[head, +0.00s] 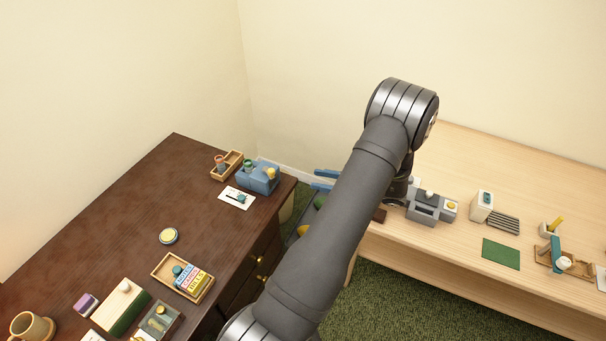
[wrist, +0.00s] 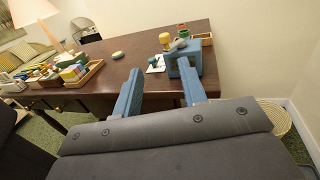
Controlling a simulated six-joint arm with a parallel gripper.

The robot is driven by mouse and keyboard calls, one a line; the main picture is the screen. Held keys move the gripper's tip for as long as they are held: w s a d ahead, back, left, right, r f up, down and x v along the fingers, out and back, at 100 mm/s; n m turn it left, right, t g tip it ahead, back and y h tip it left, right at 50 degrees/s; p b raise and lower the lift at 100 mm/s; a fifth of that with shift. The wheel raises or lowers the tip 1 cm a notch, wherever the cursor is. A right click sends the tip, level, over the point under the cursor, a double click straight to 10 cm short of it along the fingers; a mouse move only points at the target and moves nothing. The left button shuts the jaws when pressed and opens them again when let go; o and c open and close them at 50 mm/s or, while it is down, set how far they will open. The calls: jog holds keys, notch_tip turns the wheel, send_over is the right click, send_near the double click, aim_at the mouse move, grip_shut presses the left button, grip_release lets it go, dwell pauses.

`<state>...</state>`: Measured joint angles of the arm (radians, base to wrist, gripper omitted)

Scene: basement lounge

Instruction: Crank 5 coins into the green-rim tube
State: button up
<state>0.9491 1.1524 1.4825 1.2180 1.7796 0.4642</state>
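A blue box-shaped device (head: 258,178) stands near the right end of the dark desk, with a yellow knob (head: 270,173) and a green-topped tube (head: 248,165) at it. The device also shows in the wrist view (wrist: 184,54), partly behind a finger. A small wooden tray (head: 238,157) beside it holds a reddish tube (head: 220,163). I cannot make out a crank or any coins. My gripper (wrist: 160,68) is open and empty, its two blue fingers apart and pointing toward the desk.
A white card (head: 237,198) lies before the device, and a round yellow-and-blue tin (head: 169,236) is further left. The light table (head: 459,262) carries a grey device (head: 424,209).

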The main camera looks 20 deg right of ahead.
aim_at(274, 173)
jog(key=s+a+m+t+h, duration=0.5)
jog(key=s+m+t+h, duration=0.1)
jog(key=s+t+h, duration=0.1)
jog(key=x, duration=1.1)
jog(key=f+x, duration=0.1)
jog(key=x, duration=0.5)
jog(key=shift+w+f, duration=0.1)
jog(key=shift+w, duration=0.25)
jog(key=shift+g, duration=0.3)
grip_shut()
